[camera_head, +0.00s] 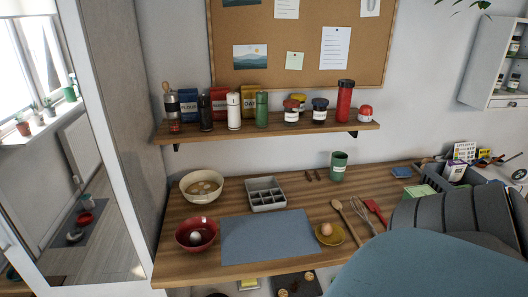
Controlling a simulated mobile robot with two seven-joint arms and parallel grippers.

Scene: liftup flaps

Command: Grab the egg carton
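A grey egg carton (266,194) sits on the wooden table in the head view, behind the blue-grey mat and to the right of the cream bowl. Its open top shows several dark compartments, and I see no egg in them for certain. A pale egg (195,237) lies in a red bowl (185,245). A brownish egg (326,229) sits on a small yellow dish (338,239). Neither of my grippers is in view.
A cream bowl (205,196) holds brownish round things. A green cup (338,166) stands behind. A wooden shelf (270,130) with jars hangs above. A mat (267,236) lies in front. Utensils lie right. Large grey and blue-grey shapes (440,270) cover the front right.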

